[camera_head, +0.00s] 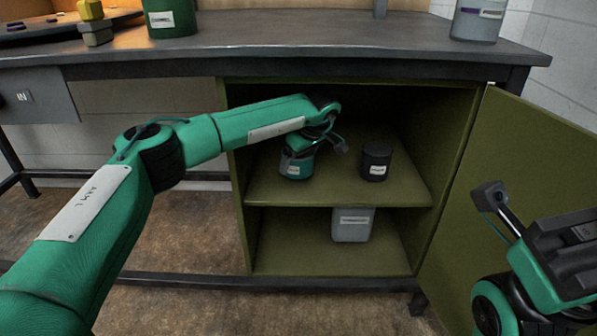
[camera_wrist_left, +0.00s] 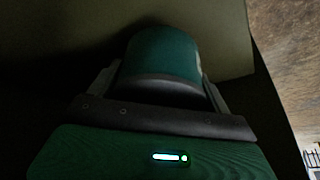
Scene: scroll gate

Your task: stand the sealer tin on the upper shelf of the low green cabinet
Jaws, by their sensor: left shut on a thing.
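The low green cabinet (camera_head: 240,225) stands open under the bench. My left arm reaches into it, and my left gripper (camera_head: 312,150) is shut on a teal tin with a white label (camera_head: 296,167), which I take to be the sealer tin. The label is too small to read. The tin is upright at the left of the upper shelf (camera_head: 340,195); I cannot tell whether its base touches the shelf. In the left wrist view the tin (camera_wrist_left: 162,52) sits between both fingers. My right gripper (camera_head: 490,197) is at the right, partly seen, outside the cabinet.
A black tin (camera_head: 376,161) stands on the upper shelf, right of the held tin, with a gap between. A grey container (camera_head: 352,224) is on the lower shelf. The open door (camera_head: 530,150) is at the right. A green tin (camera_head: 170,18) and grey tin (camera_head: 478,20) are on the bench.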

